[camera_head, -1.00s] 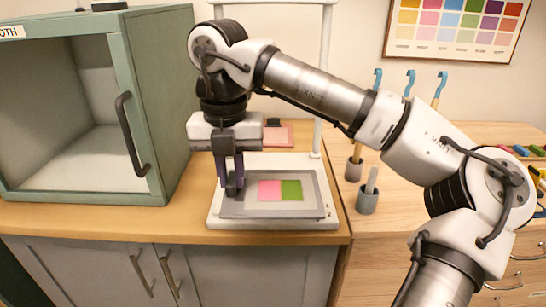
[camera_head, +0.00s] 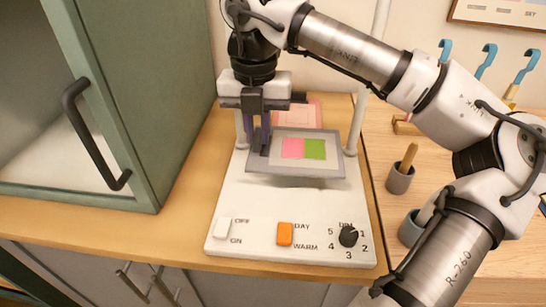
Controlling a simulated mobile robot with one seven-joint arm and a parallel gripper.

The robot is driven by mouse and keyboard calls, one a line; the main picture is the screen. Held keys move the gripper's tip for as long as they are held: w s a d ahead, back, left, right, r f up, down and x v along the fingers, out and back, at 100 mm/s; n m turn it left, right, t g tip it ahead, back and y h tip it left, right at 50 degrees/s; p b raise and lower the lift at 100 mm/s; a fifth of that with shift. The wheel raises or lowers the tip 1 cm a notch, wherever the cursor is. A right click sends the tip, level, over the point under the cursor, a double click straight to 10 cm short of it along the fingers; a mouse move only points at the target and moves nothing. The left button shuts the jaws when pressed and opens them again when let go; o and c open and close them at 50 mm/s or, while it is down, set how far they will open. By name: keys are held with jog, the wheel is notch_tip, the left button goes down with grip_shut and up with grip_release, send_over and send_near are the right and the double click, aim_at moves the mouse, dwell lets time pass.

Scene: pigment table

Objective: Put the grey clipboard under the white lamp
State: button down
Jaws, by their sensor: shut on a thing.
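The grey clipboard (camera_head: 330,168) carries a pink swatch and a green swatch side by side. My gripper (camera_head: 257,150) is shut on its left edge. The clipboard is over the rear part of the white lamp's base (camera_head: 260,208), between the two white posts. I cannot tell for sure whether it touches the base. The front of the base is bare, with a white OFF/ON switch (camera_head: 222,228), an orange DAY/WARM switch (camera_head: 285,234) and a black dial (camera_head: 348,236). The top of the lamp is out of view.
A green booth (camera_head: 130,130) with a dark handle (camera_head: 92,135) stands at the left. A pink sheet (camera_head: 308,113) lies behind the clipboard. Grey cups (camera_head: 399,180) stand to the right, and blue-hooked tools (camera_head: 487,60) are behind them. Bare wooden counter lies left of the lamp base.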

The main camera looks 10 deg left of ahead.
aim_at(259, 158)
jog(key=shift+f, duration=3.3)
jog(key=shift+f, duration=0.1)
jog(key=shift+f, duration=0.15)
jog(key=c, duration=1.4)
grip_release()
jog(key=shift+c, duration=0.2)
jog(key=shift+o, duration=0.2)
jog(key=shift+r, duration=0.2)
notch_tip(259, 158, up, 12)
jog(key=shift+r, duration=0.1)
